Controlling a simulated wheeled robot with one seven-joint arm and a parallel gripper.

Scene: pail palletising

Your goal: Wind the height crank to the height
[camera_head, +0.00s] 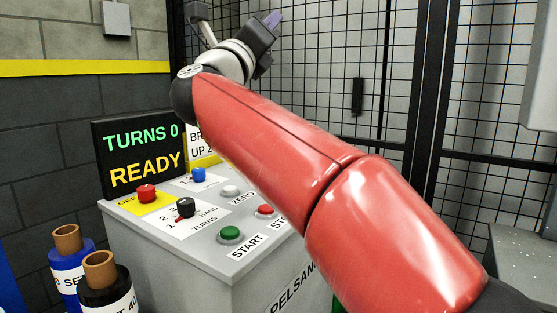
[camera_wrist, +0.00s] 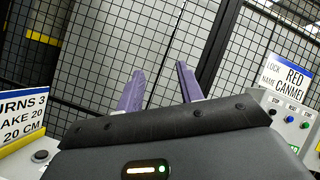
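I cannot make out the height crank in either view. In the head view my gripper (camera_head: 273,19) is raised at the top, in front of the mesh fence. In the wrist view its two purple fingers (camera_wrist: 160,88) stand apart with nothing between them. A dark display (camera_head: 142,157) reads "TURNS 0" and "READY". Below it, the grey console (camera_head: 165,250) carries a black turns knob (camera_head: 186,207), a green start button (camera_head: 230,233) and a red button (camera_head: 147,193). A sign (camera_wrist: 22,118) in the wrist view shows "URNS 3", "AKE 20" and "20 CM".
Black mesh fence (camera_head: 345,60) stands behind the arm.

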